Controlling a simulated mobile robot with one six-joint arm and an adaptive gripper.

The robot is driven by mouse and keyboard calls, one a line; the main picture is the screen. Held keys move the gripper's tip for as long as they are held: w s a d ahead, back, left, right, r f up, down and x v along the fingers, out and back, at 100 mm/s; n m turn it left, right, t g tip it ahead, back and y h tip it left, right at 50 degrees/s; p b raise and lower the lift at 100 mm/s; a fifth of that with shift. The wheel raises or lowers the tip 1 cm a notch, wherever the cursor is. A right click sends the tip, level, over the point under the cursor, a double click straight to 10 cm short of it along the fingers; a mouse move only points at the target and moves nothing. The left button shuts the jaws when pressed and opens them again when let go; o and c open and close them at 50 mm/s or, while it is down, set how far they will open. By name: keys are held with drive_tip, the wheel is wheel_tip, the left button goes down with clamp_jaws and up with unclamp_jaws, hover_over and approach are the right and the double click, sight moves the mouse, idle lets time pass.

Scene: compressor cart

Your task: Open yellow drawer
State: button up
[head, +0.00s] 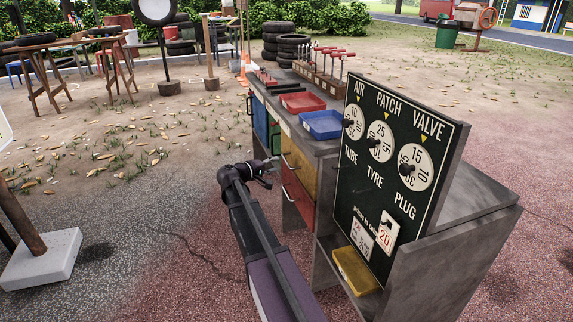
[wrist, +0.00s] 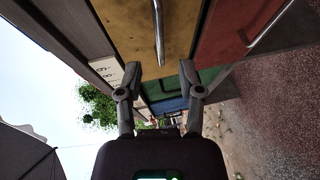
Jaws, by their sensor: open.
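The yellow drawer (head: 300,170) is in the front of the grey cart, above a red drawer, and looks shut. In the wrist view the yellow drawer (wrist: 135,28) fills the upper middle, and its metal bar handle (wrist: 159,35) runs down from the top edge. My gripper (wrist: 160,68) is open and empty, with one fingertip on each side of the line of the handle's lower end. I cannot tell whether the handle is between the fingers in depth. In the head view my gripper (head: 268,172) is in front of the drawers, just left of the yellow one.
The red drawer (head: 297,195) with its own handle is below the yellow one. Green (head: 274,136) and blue (head: 260,115) drawers are to the left. Red (head: 302,102) and blue (head: 321,125) trays lie on the cart top. Ground left of my arm is open.

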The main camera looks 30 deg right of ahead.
sight(286, 161)
drive_tip(key=shift+b+x, duration=0.5)
drive_tip(key=shift+x, duration=2.7)
drive_tip(key=shift+c, duration=0.2)
clamp_jaws()
drive_tip(key=shift+d, duration=0.2)
drive_tip(key=shift+a, duration=0.2)
